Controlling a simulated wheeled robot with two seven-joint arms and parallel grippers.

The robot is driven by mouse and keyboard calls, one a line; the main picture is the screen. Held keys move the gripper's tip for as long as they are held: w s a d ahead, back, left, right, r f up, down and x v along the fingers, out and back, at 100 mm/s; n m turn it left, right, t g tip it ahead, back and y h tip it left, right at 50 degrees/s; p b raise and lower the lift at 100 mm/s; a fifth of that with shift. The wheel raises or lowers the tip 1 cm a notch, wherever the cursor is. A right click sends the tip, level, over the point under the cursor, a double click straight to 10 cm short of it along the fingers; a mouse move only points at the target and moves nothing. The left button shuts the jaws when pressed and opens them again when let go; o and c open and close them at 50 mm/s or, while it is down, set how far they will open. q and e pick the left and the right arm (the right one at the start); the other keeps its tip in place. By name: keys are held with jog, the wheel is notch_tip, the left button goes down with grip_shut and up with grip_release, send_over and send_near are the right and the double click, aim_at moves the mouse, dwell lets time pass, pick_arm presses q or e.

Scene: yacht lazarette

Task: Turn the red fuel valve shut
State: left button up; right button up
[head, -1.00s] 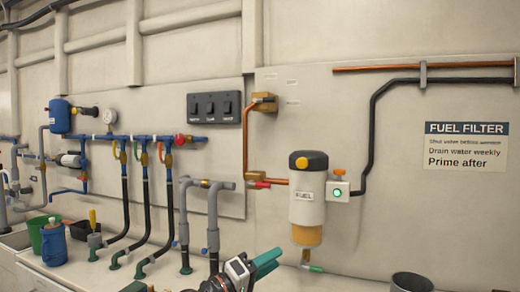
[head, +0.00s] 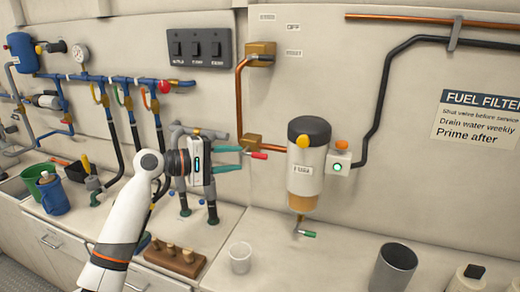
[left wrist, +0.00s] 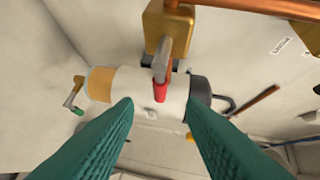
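The fuel valve has a brass body (head: 252,142) on the wall panel, left of the fuel filter. Its lever ends in a red grip (head: 260,155) that points right in the head view, toward the filter. My left gripper (head: 242,159) is open and empty just left of the red grip. In the left wrist view the teal fingers (left wrist: 160,104) stand apart, with the red grip (left wrist: 160,92) between their lines, a little beyond the tips. The brass body (left wrist: 168,22) shows above it. I see no contact. My right gripper is out of view.
The fuel filter (head: 306,175) hangs right of the valve, with a small box (head: 338,165) bearing a green light. A copper pipe (head: 239,100) rises from the valve. Grey hoses (head: 208,185) stand behind my left gripper. A cup (head: 240,257) stands on the counter below.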

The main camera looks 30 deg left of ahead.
aim_at(256, 157)
pick_arm(q)
jog(key=p+x, duration=0.2)
jog(key=x, duration=0.6)
jog(key=shift+w, duration=0.15)
grip_shut()
